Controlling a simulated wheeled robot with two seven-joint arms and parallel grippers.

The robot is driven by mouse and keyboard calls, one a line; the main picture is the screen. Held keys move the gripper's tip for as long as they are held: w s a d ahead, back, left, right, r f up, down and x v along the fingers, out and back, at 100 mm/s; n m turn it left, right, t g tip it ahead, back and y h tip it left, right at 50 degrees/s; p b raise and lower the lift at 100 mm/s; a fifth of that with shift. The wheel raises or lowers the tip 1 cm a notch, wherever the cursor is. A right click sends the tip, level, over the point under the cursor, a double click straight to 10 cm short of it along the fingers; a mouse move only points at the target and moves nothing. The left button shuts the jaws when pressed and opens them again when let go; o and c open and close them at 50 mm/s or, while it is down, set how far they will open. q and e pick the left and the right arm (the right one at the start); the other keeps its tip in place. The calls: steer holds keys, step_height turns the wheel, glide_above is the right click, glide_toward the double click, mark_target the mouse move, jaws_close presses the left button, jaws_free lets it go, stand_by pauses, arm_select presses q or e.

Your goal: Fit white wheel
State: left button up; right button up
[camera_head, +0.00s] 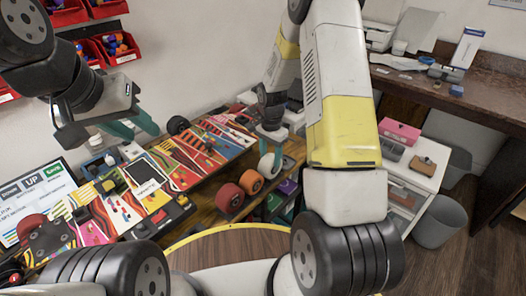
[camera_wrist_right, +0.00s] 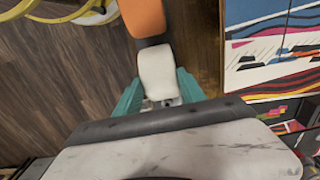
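The white wheel (camera_head: 267,166) stands at the table's right edge in the head view, in line with an orange wheel (camera_head: 250,182) and a dark red wheel (camera_head: 229,197). My right gripper (camera_head: 271,149) is over the white wheel. In the right wrist view, its teal fingers sit against both sides of the white wheel (camera_wrist_right: 158,75), with no clear gap. The orange wheel (camera_wrist_right: 142,17) lies just beyond it. My left gripper (camera_head: 131,127) is open and empty, above the table's back left. The skateboard truck (camera_head: 44,238) with a red wheel lies at the front left.
Colourful decks (camera_head: 205,150) cover much of the table. A black device with a white screen (camera_head: 145,174) lies near the middle. Red bins (camera_head: 110,47) hang on the wall. A white drawer unit (camera_head: 412,175) and a grey bin (camera_head: 440,222) stand at the right.

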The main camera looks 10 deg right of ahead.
steer(key=shift+c, duration=0.9)
